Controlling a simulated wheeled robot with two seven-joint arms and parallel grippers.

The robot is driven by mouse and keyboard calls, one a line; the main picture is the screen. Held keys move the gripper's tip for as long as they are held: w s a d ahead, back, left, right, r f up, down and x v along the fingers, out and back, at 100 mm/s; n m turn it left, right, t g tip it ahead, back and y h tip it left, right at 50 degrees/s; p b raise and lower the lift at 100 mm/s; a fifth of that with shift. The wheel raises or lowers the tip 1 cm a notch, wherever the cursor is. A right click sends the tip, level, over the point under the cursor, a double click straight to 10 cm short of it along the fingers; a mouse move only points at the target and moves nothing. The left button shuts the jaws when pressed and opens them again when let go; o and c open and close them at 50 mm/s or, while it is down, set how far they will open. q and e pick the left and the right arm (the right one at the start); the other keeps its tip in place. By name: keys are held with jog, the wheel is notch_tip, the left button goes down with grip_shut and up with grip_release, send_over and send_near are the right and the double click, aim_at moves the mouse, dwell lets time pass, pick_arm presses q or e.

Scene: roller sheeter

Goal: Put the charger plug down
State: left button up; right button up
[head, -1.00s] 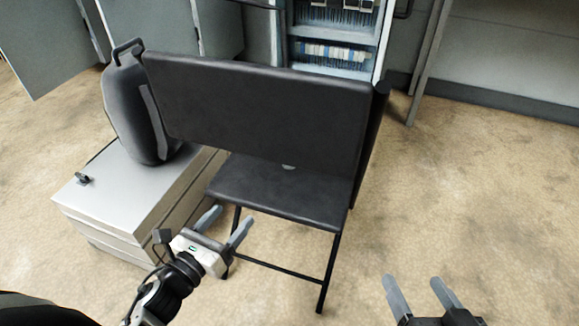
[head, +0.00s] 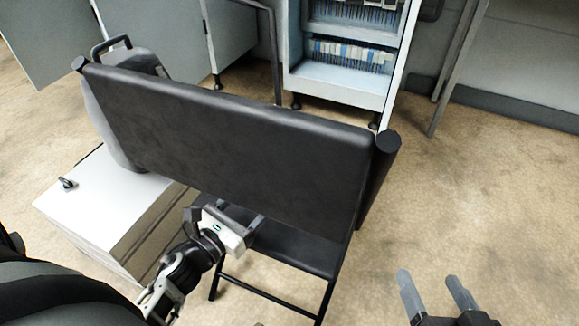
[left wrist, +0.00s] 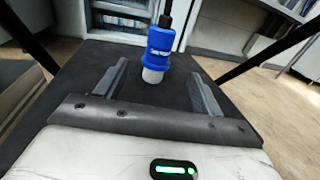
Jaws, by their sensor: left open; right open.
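The charger plug (left wrist: 158,58) is blue with a pale end toward me and a dark cable running up from its far end. In the left wrist view it is over the black chair seat (left wrist: 160,92); I cannot tell if it lies flat or stands. My left gripper (left wrist: 157,72) is open, with its fingers to the left and right of the plug and a gap on each side. In the head view the left gripper (head: 248,228) is at the seat, and the chair backrest (head: 230,145) hides the plug. My right gripper (head: 428,282) is open and empty over the floor.
A white cabinet (head: 85,205) stands left of the chair, with a grey canister (head: 110,120) on it. A shelf unit (head: 345,85) with rows of small items stands behind. The floor right of the chair is clear.

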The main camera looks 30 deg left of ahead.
pick_arm(q)
jog(key=w, duration=0.5)
jog(key=w+d, duration=0.1)
jog(key=w, duration=0.1)
jog(key=shift+w+d, duration=0.1)
jog(key=shift+w, duration=0.25)
jog(key=shift+w+d+r, duration=0.1)
jog(key=shift+w+d, duration=0.1)
jog(key=shift+w, duration=1.3)
jog(key=shift+w+d, duration=0.15)
jog(key=shift+w, duration=1.3)
jog(key=c, duration=1.3)
jog(key=shift+r, duration=0.15)
